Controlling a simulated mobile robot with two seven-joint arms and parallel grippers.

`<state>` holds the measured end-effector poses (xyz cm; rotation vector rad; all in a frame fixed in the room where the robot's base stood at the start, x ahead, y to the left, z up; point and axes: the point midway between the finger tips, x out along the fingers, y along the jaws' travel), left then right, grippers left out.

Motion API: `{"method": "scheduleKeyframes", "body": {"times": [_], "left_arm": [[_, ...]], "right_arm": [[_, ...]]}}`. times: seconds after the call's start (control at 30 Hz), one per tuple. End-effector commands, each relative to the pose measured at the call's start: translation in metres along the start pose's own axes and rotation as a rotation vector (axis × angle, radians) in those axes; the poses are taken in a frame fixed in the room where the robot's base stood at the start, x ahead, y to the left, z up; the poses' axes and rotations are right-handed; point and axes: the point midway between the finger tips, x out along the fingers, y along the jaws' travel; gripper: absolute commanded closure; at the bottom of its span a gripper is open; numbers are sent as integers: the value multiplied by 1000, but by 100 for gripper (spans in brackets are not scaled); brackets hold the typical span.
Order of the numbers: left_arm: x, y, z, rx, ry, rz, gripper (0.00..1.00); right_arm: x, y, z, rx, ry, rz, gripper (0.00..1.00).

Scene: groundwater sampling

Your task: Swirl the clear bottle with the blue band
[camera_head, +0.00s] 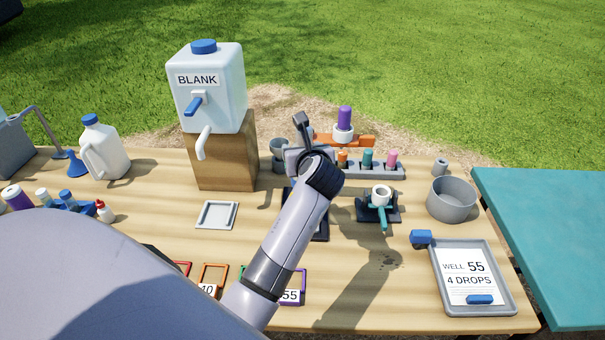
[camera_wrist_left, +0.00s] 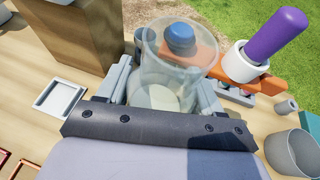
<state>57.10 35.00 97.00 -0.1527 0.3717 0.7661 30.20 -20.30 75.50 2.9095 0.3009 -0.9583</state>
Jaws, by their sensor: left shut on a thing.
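In the left wrist view a clear, see-through bottle (camera_wrist_left: 168,78) stands between the fingers of my left gripper (camera_wrist_left: 165,92). A blue piece (camera_wrist_left: 180,38) shows at its upper part; I cannot tell if this is the band or a cap. The gripper is shut on the bottle's sides. In the head view my left arm reaches across the table, and its wrist and hand hide most of the bottle. Whether the bottle touches the table is not clear. My right gripper is in neither view.
A white BLANK container (camera_head: 213,105) sits on a wooden block (camera_head: 222,163) left of the hand. A grey rack (camera_head: 385,172) with coloured caps and a purple-topped item (camera_head: 344,118) are close behind. A grey bowl (camera_head: 453,205) and a WELL 55 tray (camera_head: 505,280) are right.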

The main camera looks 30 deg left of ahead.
Motion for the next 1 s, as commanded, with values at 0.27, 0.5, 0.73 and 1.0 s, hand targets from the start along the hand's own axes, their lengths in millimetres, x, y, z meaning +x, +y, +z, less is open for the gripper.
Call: {"method": "scheduleKeyframes", "body": {"times": [0.27, 0.5, 0.73, 1.0], "left_arm": [[-21, 0, 50, -1, -3, -1, 71], [-31, 0, 77, -2, -4, 0, 71], [-40, 0, 98, -1, -3, 0, 71], [-49, 0, 118, -1, -3, 0, 71]], "right_arm": [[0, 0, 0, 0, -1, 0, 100], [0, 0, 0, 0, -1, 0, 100], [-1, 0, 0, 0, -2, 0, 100], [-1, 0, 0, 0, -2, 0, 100]]}}
